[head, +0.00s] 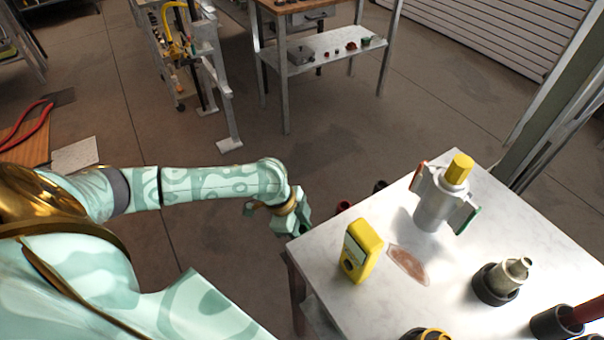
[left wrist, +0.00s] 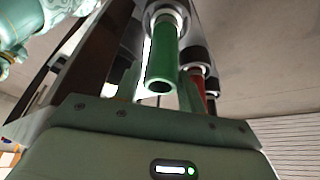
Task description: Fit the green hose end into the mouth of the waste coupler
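In the left wrist view a green hose end (left wrist: 162,68) hangs from a pale collar, its open dark mouth toward the camera. My left gripper (head: 291,224) is beside the table's left edge in the head view; its fingers are too small there to read. The wrist view shows its housing below the hose end, but I cannot tell whether anything touches the hose. The green hose end is not identifiable in the head view. I cannot tell for certain which thing is the waste coupler; a grey metal fitting (head: 517,270) sits tilted in a black ring on the table. My right gripper is not in view.
The white table (head: 546,213) bears a yellow meter (head: 360,250), a grey cylinder with yellow top (head: 432,205), a brown patch (head: 409,264) and a black cup (head: 553,323). A red hose (left wrist: 197,90) hangs beside the green one. Open floor lies behind my left arm.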

